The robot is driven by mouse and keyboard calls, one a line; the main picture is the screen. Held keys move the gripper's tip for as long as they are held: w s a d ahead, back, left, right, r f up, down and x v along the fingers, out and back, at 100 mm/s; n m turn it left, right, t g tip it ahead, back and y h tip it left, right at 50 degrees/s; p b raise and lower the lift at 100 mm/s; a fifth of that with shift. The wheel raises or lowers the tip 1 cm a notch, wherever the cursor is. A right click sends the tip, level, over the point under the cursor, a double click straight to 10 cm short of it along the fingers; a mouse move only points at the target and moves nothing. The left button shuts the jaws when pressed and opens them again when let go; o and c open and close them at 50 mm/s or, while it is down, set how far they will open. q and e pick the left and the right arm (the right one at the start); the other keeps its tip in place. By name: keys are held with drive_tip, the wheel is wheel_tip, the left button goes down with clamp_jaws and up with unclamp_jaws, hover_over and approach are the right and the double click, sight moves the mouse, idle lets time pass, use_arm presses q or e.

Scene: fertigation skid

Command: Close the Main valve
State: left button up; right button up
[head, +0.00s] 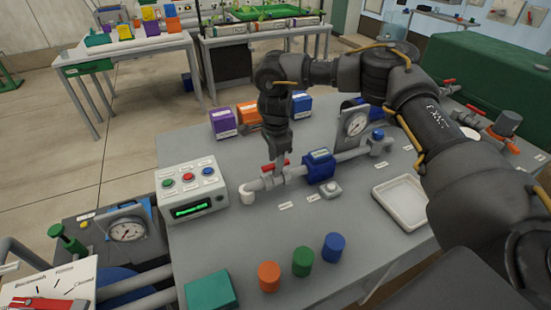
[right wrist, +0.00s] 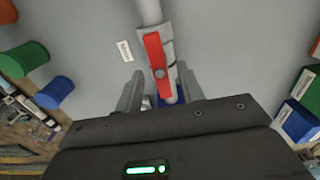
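The valve with a red lever handle (head: 268,167) sits on the grey pipe at the middle of the skid table. In the right wrist view the red handle (right wrist: 156,62) lies roughly along the pipe, with a small white label (right wrist: 125,50) beside it, too blurred to read surely. My right gripper (head: 280,156) points down just above the valve. In the right wrist view its fingers (right wrist: 159,90) are apart, one on each side of the handle's near end, with visible gaps. Whether the fingertips reach down to handle height is unclear. My left gripper is not in view.
A button box (head: 191,188) is at left, a white tray (head: 402,201) at right. Orange, green and blue cylinders (head: 302,261) stand in front. Another red-handled valve (head: 475,110) is at far right.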

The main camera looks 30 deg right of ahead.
drive_tip(key=shift+f, duration=0.3)
clamp_jaws()
